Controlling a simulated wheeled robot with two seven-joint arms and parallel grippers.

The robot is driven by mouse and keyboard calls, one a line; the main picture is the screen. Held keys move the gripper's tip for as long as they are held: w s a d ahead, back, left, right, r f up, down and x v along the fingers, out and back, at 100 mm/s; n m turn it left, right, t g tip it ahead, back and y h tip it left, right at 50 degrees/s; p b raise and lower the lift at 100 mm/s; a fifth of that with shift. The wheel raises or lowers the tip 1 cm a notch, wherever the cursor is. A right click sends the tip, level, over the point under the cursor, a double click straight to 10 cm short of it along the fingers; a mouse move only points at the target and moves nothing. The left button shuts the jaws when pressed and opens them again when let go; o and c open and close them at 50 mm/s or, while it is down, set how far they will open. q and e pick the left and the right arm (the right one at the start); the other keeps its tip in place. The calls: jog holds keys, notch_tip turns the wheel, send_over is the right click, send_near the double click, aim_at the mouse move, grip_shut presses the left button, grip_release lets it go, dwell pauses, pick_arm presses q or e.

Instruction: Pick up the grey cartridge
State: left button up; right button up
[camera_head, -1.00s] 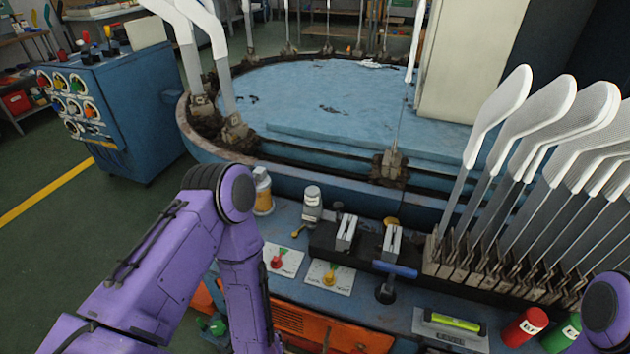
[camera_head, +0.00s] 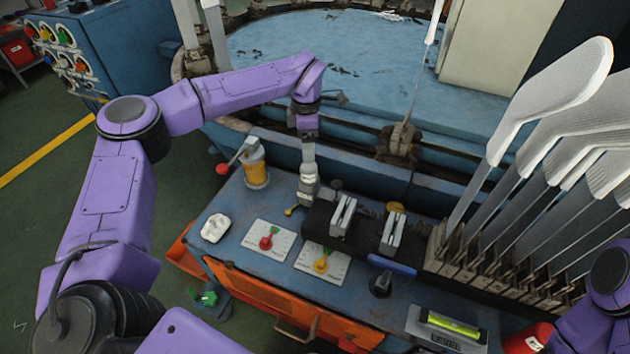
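No part is clearly marked as the grey cartridge. A small upright grey-silver fitting (camera_head: 308,188) on the blue bench could be it, but I cannot tell for sure. My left arm reaches in from the left and bends down above this fitting. My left gripper (camera_head: 308,152) is at its top; the fingers are too small and blurred to show whether they are open, shut or touching it. My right arm shows only at the right edge; its gripper is out of view.
An amber-bowled unit (camera_head: 256,168) stands left of the fitting. A dark block with metal jaws (camera_head: 343,216) is close on its right.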

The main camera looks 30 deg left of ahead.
aim_at(309, 166)
pick_arm(q)
jog(key=f, duration=0.6)
jog(key=f+b, duration=0.1)
jog(key=f, duration=0.2)
jog(key=shift+s+d+f, duration=0.2)
jog(key=shift+d+f, duration=0.1)
jog(key=c, duration=1.4)
jog(key=shift+r, duration=0.15)
